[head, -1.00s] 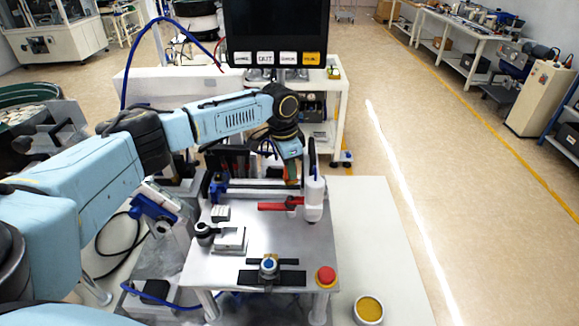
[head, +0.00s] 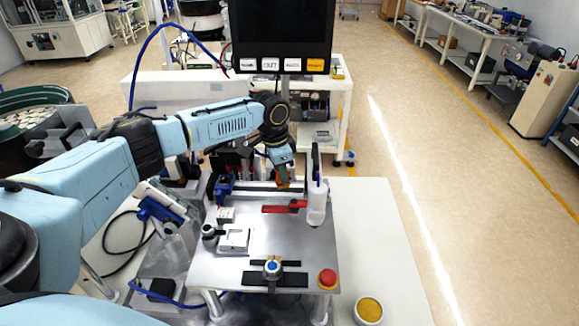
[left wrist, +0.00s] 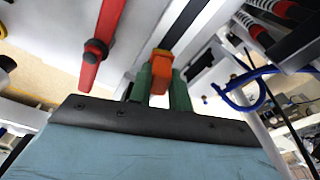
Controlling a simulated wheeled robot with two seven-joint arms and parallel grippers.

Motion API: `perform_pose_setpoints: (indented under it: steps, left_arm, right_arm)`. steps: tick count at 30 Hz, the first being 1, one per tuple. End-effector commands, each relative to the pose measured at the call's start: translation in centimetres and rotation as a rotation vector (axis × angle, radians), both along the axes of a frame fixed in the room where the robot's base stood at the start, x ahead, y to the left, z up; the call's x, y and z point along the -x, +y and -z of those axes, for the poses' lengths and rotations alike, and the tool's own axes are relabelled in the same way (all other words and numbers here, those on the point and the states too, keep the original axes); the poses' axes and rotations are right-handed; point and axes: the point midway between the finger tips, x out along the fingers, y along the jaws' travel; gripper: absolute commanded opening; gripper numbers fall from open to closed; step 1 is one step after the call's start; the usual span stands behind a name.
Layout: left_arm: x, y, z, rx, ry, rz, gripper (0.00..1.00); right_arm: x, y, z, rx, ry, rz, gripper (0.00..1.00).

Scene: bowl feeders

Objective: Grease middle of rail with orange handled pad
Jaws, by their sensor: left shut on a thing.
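My left gripper (head: 283,180) is at the back of the metal work plate, over the rail (head: 258,188). In the left wrist view its green fingers (left wrist: 160,88) are shut on the orange handle of the pad (left wrist: 161,62). The pad's lower side is hidden, so I cannot tell whether it touches the rail. My right gripper is not in view.
A red lever (head: 284,208) and a white bottle (head: 316,203) stand close in front and to the right. A blue clamp (head: 224,188) is at the rail's left end. A red button (head: 327,278) and a round yellow-filled tin (head: 368,310) are at the front right.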

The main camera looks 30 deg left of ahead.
Motion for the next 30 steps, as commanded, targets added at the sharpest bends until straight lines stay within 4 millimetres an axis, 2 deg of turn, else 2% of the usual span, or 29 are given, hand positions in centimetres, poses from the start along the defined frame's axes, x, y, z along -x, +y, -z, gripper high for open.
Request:
perform_pose_setpoints:
  steps: [12, 30]
  left_arm:
    - [1.2, 1.9, -0.1, 0.000, 0.001, -0.001, 0.00]
    - [3.2, 5.1, 0.4, 0.000, 0.001, -0.002, 0.00]
  right_arm:
    - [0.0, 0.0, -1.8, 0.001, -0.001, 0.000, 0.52]
    - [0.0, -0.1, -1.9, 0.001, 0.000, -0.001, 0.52]
